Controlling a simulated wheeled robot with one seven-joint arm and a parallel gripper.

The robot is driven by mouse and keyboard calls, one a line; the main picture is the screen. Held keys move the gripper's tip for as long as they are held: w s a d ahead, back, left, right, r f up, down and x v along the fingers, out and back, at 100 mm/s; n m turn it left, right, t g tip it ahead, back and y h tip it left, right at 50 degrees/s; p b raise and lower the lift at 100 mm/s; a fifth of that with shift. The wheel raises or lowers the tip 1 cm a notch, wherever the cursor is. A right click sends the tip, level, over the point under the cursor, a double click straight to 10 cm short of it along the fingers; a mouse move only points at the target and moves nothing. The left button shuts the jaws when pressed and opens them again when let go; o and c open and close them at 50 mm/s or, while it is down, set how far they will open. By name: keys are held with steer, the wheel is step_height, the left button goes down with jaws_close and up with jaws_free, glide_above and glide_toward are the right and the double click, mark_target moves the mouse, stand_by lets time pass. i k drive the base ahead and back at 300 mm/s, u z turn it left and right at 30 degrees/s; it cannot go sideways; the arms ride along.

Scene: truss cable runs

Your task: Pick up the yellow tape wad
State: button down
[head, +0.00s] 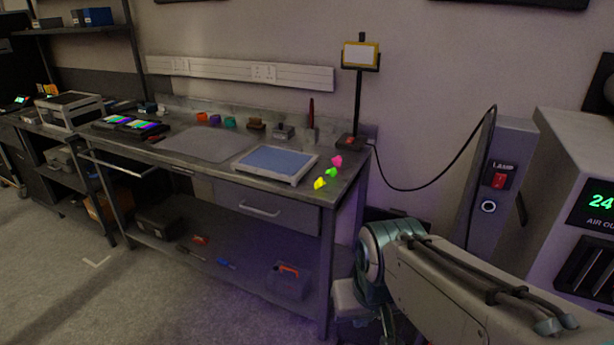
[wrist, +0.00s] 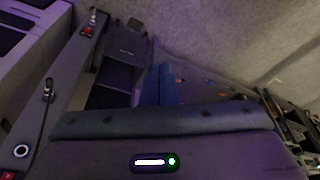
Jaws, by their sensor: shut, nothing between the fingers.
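The yellow tape wad (head: 320,183) is a small bright lump on the right end of the workbench top, near its front edge. A green wad (head: 331,172) and a pink wad (head: 337,160) lie just behind it. My gripper shows in the wrist view (wrist: 161,82), with its fingers together and empty. In the head view my arm is at the lower right, in front of and to the right of the bench, well apart from the wads. The gripper is mostly hidden there. I cannot make out the yellow wad in the wrist view.
A blue-topped tray (head: 275,162) sits left of the wads. A lamp (head: 361,57) on a black post stands behind them, its cable running to a grey switch pillar (head: 498,185). The grey mat (head: 195,144) and several small coloured items are further left.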

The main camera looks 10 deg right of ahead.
mark_target(319, 183)
steer(key=k, duration=0.25)
steer(key=u, duration=0.95)
steer(key=i, duration=1.3)
steer(key=z, duration=0.85)
steer(key=i, duration=0.9)
steer(key=z, duration=0.7)
